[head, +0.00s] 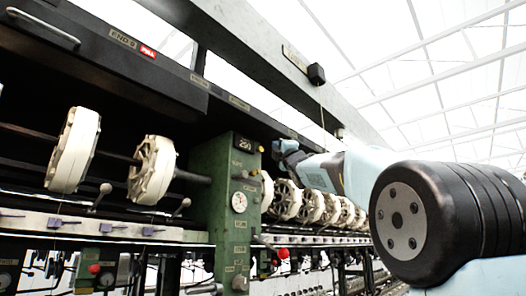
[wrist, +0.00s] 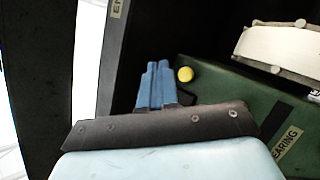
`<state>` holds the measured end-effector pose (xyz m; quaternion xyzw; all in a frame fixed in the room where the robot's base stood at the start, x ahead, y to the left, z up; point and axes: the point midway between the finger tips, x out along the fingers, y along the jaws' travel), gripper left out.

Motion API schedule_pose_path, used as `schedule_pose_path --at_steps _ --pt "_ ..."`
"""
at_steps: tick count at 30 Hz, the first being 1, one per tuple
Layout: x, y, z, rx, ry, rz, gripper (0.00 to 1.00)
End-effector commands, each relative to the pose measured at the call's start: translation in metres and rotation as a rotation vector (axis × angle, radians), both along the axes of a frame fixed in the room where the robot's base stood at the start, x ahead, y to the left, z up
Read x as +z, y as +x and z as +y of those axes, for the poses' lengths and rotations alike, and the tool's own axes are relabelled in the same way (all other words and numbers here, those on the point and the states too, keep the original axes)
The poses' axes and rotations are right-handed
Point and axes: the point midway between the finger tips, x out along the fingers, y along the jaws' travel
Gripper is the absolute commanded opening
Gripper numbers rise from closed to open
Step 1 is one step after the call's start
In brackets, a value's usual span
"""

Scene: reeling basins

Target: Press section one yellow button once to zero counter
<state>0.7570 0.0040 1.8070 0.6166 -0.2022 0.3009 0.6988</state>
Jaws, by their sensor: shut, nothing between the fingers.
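The round yellow button (wrist: 185,74) sits on the green section post in the wrist view, just right of my fingertips. It shows small in the head view (head: 261,149), at the upper right edge of the green post (head: 222,190). My gripper (wrist: 157,66) has its blue fingers together, empty, beside the button; I cannot tell whether they touch it. In the head view my gripper (head: 277,147) is just right of the post. The counter (head: 243,143) on the post's top is a dark display that seems to read 250.
White reels (head: 154,170) stand left of the post, and more white reels (head: 312,206) run in a row behind my arm. A dark overhead beam (head: 110,60) hangs above. A dial (head: 239,202) and a red knob (head: 282,253) are lower down. A pale reel (wrist: 280,47) is right in the wrist view.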

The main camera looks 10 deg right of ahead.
Motion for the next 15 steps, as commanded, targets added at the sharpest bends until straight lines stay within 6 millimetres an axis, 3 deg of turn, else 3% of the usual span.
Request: schedule_pose_path --at_steps 6,15 --pt "0.0 0.018 0.013 0.0 0.0 0.001 0.0" --pt "0.0 0.026 0.019 0.0 0.0 0.0 0.0"
